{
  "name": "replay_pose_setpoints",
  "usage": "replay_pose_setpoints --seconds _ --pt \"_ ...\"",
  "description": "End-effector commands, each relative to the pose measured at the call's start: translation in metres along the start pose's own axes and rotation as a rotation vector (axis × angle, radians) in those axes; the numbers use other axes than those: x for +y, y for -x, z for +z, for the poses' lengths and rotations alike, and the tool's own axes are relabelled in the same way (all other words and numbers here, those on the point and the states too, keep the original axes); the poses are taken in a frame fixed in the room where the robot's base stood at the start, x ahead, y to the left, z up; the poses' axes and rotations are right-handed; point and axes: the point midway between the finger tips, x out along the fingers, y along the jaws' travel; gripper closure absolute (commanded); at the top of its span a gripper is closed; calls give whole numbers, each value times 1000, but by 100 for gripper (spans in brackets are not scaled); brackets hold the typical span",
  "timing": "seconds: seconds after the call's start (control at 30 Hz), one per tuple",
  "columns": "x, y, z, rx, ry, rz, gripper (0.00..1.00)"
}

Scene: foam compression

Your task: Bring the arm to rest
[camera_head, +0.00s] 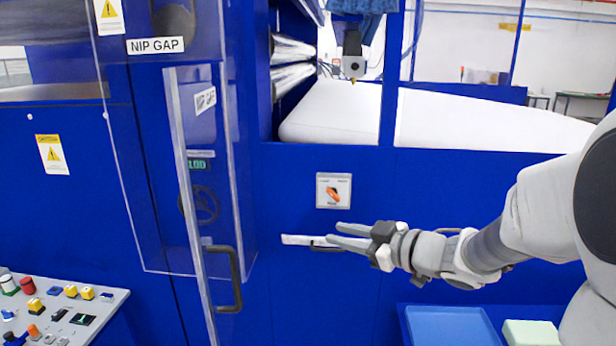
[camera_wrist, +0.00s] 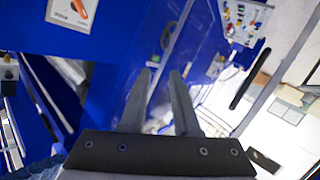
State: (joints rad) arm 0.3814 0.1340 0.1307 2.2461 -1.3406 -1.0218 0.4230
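My gripper (camera_head: 332,234) is at the end of my arm, which reaches in from the right in the head view. It is held level in front of the blue machine panel (camera_head: 290,190), below a switch plate with an orange knob (camera_head: 333,191). In the wrist view my gripper's two fingers (camera_wrist: 162,76) stand apart with nothing held between them. The switch plate shows at the top left there (camera_wrist: 68,14). The head view does not show clearly whether the fingers touch the panel.
A clear door (camera_head: 185,200) with a black handle (camera_head: 230,280) stands ajar left of my gripper. A button console (camera_head: 60,312) is at bottom left. A blue tray (camera_head: 450,325) and a pale green block (camera_head: 530,332) lie below my arm. White foam (camera_head: 470,120) lies behind the panel.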

Motion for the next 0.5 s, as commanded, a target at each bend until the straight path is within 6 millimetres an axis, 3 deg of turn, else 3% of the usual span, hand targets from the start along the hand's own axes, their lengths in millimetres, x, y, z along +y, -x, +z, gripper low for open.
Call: replay_pose_setpoints --seconds 0.1,0.27,0.37,0.5 --pt "28 12 -4 -112 33 193 70" --pt "55 45 -3 -272 12 426 70" --pt "60 73 0 -371 -36 545 70" --pt "51 114 7 -506 -144 665 70"
